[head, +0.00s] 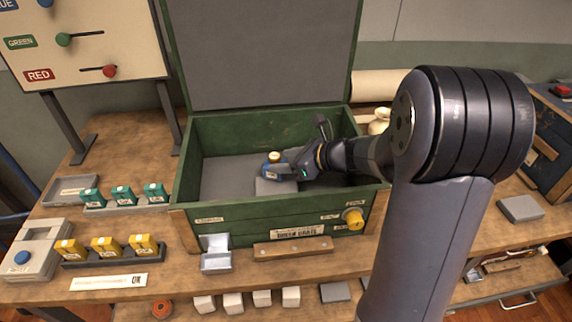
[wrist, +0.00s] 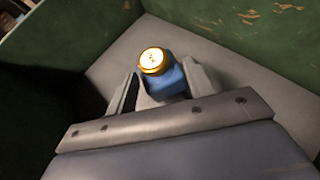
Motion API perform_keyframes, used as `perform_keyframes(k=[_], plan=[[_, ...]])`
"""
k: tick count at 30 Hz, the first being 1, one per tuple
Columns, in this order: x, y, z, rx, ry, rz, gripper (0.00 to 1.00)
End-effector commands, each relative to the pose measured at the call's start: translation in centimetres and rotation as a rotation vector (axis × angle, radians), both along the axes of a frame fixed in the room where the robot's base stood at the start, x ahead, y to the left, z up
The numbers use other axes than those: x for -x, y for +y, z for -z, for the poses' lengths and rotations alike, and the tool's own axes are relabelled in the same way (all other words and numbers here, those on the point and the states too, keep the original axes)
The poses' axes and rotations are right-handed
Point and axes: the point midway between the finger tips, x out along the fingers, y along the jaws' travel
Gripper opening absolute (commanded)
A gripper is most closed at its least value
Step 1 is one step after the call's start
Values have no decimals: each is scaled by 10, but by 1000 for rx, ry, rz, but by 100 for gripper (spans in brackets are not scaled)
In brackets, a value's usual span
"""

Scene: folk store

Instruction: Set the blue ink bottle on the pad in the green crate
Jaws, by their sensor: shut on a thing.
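The green crate (head: 285,210) stands on the table with its lid raised at the back. A grey pad (head: 268,187) shows on the crate's floor. The blue ink bottle (head: 272,171), with a yellow cap, is inside the crate at the pad, upright or nearly so. My gripper (head: 290,172) reaches in from the right and is shut on the bottle. In the wrist view the bottle (wrist: 165,79) sits between the two fingers (wrist: 160,88), its gold cap facing the camera. I cannot tell whether its base touches the pad.
A board with coloured sliders (head: 85,45) stands at the back left. The crate's left floor is clear.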

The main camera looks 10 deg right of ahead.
Motion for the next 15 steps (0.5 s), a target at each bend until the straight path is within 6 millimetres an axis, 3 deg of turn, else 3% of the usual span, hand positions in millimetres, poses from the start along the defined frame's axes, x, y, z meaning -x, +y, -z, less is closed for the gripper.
perform_keyframes(k=[14, 15], plan=[[0, 0, 13, 1, -1, 0, 7], [0, 0, 11, 1, -1, 0, 53]])
